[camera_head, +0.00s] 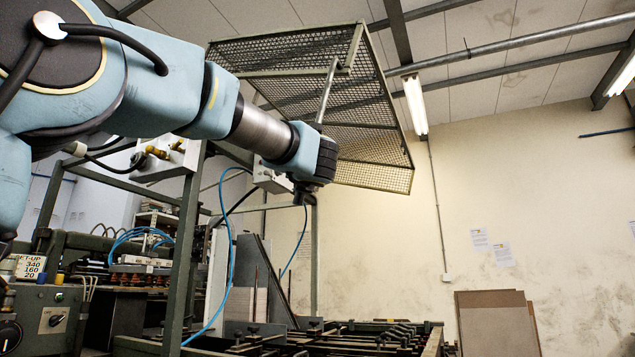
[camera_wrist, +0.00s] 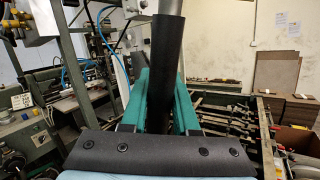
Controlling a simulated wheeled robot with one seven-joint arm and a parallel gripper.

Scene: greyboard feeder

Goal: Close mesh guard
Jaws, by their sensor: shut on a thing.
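The mesh guard (camera_head: 290,48) is raised high over the machine in the head view, tilted, with its wire-mesh panels in a green-grey frame. A light metal bar (camera_head: 328,90) runs down from its frame to my gripper (camera_head: 306,194). In the wrist view, the green fingers of my gripper (camera_wrist: 160,95) are closed around a dark cylindrical handle (camera_wrist: 168,50). In the head view my wrist hides the grip itself.
The feeder bed (camera_head: 370,335) with several dark bars lies below the guard. Green uprights (camera_head: 187,250) and blue hoses (camera_head: 229,265) stand close to my arm. A control box (camera_head: 45,320) is at lower left. Brown boards (camera_head: 497,322) lean on the right wall.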

